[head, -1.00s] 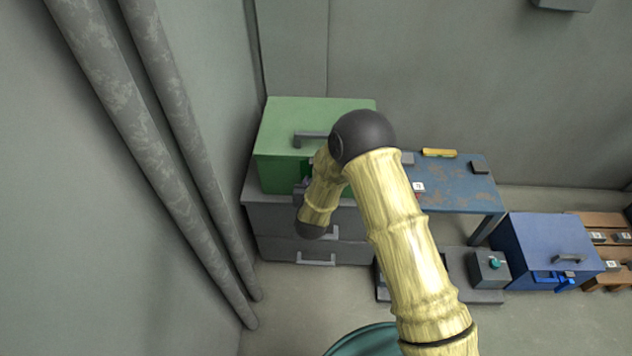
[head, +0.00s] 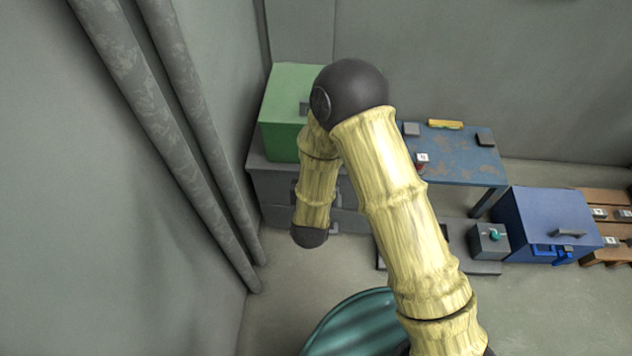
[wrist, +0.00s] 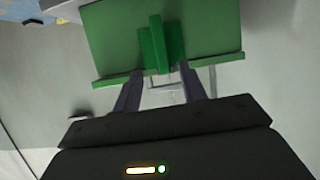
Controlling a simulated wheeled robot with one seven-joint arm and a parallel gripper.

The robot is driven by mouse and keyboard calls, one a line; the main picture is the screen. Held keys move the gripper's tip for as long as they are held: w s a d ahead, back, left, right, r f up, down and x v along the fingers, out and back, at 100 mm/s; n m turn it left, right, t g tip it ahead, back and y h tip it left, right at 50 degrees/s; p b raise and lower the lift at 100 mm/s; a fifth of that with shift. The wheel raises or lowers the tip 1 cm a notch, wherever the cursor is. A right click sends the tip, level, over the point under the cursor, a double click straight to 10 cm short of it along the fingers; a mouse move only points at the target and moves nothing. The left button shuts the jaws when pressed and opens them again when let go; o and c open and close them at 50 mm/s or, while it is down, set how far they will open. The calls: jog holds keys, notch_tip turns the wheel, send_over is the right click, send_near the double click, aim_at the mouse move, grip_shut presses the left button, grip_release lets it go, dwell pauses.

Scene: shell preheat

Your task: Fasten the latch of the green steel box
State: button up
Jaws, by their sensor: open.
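The green steel box (head: 284,127) stands on a grey drawer cabinet at the left in the head view, partly hidden behind my arm. Its green face (wrist: 108,42) fills the upper part of the wrist view. The latch (wrist: 157,44), a darker green upright bar in front of a plate, is at the middle of that face. My gripper (wrist: 161,73) is open, with one finger on each side of the bar's near end. I cannot tell whether the fingers touch it. Nothing shows held. In the head view my arm hides the latch and most of the gripper.
A blue table (head: 455,160) with small items stands right of the cabinet (head: 270,188). A blue box (head: 535,222) with a blue latch and a grey box with a teal knob (head: 490,240) are further right. Pipes (head: 185,120) run along the left wall. A teal drum (head: 350,320) is in front.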

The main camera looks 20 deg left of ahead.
jog(key=v, duration=0.4)
jog(key=shift+s, duration=0.15)
jog(key=shift+d, duration=0.1)
